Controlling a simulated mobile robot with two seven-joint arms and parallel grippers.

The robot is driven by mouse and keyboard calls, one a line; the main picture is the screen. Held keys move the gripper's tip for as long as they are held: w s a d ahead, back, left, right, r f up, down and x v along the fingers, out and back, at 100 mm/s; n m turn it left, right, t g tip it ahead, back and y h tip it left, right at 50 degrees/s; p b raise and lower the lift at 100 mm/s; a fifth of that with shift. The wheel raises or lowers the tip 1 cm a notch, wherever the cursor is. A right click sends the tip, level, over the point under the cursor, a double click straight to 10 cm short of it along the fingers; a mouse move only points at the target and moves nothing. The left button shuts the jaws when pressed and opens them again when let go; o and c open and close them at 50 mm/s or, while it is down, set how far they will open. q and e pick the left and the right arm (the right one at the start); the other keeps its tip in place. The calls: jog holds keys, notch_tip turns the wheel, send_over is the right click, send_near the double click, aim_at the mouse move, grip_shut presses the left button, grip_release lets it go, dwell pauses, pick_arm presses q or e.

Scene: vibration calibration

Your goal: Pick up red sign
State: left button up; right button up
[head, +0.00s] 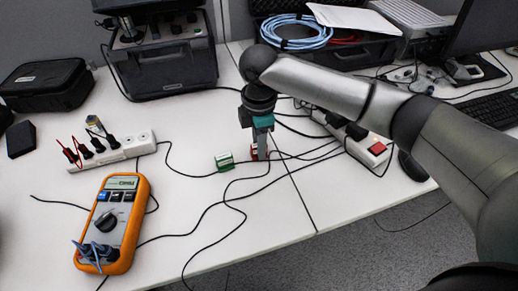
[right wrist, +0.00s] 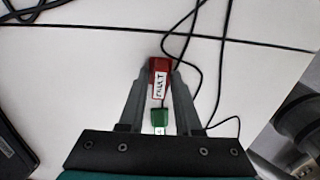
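The red sign (right wrist: 161,79) is a small red block with a white lettered label. In the right wrist view it sits between the fingertips of my right gripper (right wrist: 161,76), with a finger close against each side and no clear gap. In the head view the red sign (head: 254,154) shows low between the fingers of my right gripper (head: 260,151), at the table surface. Whether it is lifted off the table I cannot tell. My left gripper is not in view.
A green sign (head: 224,161) stands just left of the red one. Black cables cross the white table around both. An orange multimeter (head: 112,224) and a power strip (head: 112,152) lie left. Another power strip (head: 352,140) lies right, beneath my arm.

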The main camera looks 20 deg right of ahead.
grip_shut()
jog(key=shift+r, duration=0.1)
dwell(0.4)
jog(key=shift+r, duration=0.15)
jog(key=shift+r+p, duration=0.35)
jog(key=shift+r, duration=0.2)
notch_tip(320, 180, up, 7)
jog(key=p, duration=0.3)
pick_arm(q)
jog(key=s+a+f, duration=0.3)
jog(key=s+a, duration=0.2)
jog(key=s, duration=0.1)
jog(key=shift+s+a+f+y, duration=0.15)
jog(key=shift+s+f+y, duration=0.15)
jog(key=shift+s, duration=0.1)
pick_arm(e)
jog(key=shift+r, duration=0.75)
